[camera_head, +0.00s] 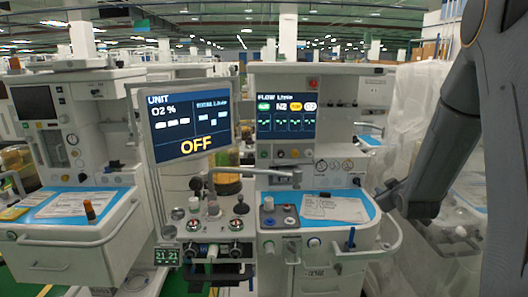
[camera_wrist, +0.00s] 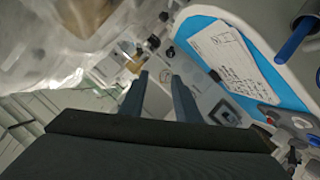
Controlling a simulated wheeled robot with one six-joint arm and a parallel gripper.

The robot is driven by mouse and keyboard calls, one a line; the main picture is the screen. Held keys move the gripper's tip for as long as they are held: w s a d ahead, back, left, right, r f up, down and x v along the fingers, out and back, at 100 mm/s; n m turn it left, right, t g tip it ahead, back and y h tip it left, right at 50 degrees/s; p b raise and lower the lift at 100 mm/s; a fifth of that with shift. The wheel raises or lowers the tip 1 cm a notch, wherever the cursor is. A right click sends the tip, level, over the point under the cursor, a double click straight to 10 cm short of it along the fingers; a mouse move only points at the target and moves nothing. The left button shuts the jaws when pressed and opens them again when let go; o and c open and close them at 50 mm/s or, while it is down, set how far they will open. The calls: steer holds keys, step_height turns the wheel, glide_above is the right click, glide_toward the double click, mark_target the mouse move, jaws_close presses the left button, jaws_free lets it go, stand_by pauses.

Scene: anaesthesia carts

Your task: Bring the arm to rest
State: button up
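My arm comes down the right side of the head view, and my gripper (camera_head: 388,192) is beside the right edge of the middle anaesthesia cart (camera_head: 345,240). In the wrist view my gripper (camera_wrist: 157,82) shows two dark fingers set apart with nothing between them. Behind the fingers are pale cart or equipment surfaces. The cart's blue worktop (camera_wrist: 192,27) with a white paper (camera_wrist: 235,62) lies to the right of the fingers. I cannot tell the exact distance between the gripper and the cart.
A tilted screen reading OFF (camera_head: 190,118) and a flow screen (camera_head: 286,115) stand at the middle cart. Another cart (camera_head: 70,235) is on the left. Plastic-draped equipment (camera_head: 420,110) stands close behind my arm on the right.

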steer(key=s+a+f+m+g+y+b, duration=0.1)
steer(key=s+a+f+m+g+b, duration=0.1)
steer(key=s+a+f+g+b, duration=0.55)
steer(key=s+a+f+m+g+y, duration=0.15)
steer(key=s+a+f, duration=0.25)
steer(key=s+a, duration=0.75)
steer(key=s+a+f+g+b, duration=0.1)
steer(key=s+g, duration=0.1)
steer(key=s, duration=0.5)
steer(key=s+a+f+m+g+b, duration=0.1)
steer(key=s+a+g, duration=0.1)
steer(key=s, duration=0.6)
steer(key=shift+m+y, duration=0.25)
